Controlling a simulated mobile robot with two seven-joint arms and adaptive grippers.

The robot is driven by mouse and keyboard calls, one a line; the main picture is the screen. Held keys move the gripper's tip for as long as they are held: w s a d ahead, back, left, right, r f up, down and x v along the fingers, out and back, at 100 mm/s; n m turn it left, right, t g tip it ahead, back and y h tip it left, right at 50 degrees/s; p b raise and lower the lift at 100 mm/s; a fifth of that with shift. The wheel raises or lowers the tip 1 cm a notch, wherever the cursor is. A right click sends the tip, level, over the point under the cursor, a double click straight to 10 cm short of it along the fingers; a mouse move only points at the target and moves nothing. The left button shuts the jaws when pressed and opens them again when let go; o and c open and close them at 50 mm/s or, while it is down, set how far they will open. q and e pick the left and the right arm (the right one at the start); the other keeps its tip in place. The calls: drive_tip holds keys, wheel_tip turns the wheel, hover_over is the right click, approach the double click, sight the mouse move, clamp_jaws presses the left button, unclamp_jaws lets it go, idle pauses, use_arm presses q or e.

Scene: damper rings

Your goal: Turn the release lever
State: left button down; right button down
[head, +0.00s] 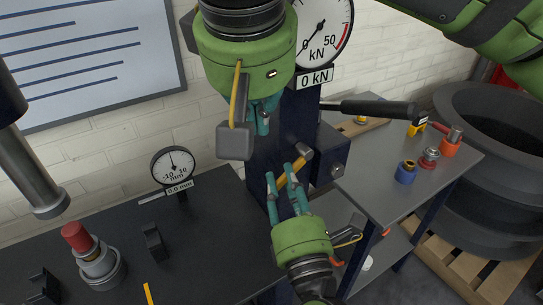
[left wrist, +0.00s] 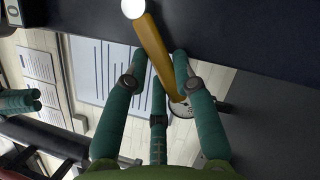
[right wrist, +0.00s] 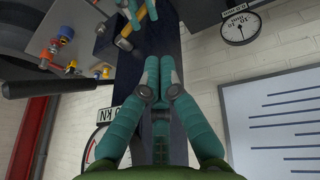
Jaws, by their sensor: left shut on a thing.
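The release lever is a yellow bar (head: 283,181) with a metal pivot end (head: 305,149), on the side of the dark blue press column (head: 264,165). In the left wrist view the yellow bar (left wrist: 152,42) runs between the fingers, its pale round end at the top. My left gripper (head: 284,176) is shut on this bar, with fingers on both sides of it. My right gripper (head: 264,117) is higher up, in front of the column. Its fingers are together and empty in the right wrist view (right wrist: 160,62).
A black-handled bar (head: 372,108) sticks out right of the column. A force gauge (head: 325,28) reads 0 kN. A dial gauge (head: 173,165) stands on the dark bench at left. Coloured small parts (head: 406,172) stand on the grey shelf at right.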

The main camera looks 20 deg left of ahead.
drive_tip(key=x, duration=0.4)
drive_tip(key=d+x, duration=0.1)
drive_tip(key=x, duration=0.7)
drive_tip(key=shift+w+d+f, duration=0.15)
drive_tip(key=shift+w+f, duration=0.1)
drive_tip(key=shift+w, duration=0.1)
drive_tip(key=shift+w+d+f, duration=0.2)
drive_tip(key=shift+w+f, duration=0.05)
drive_tip(key=shift+f, duration=0.15)
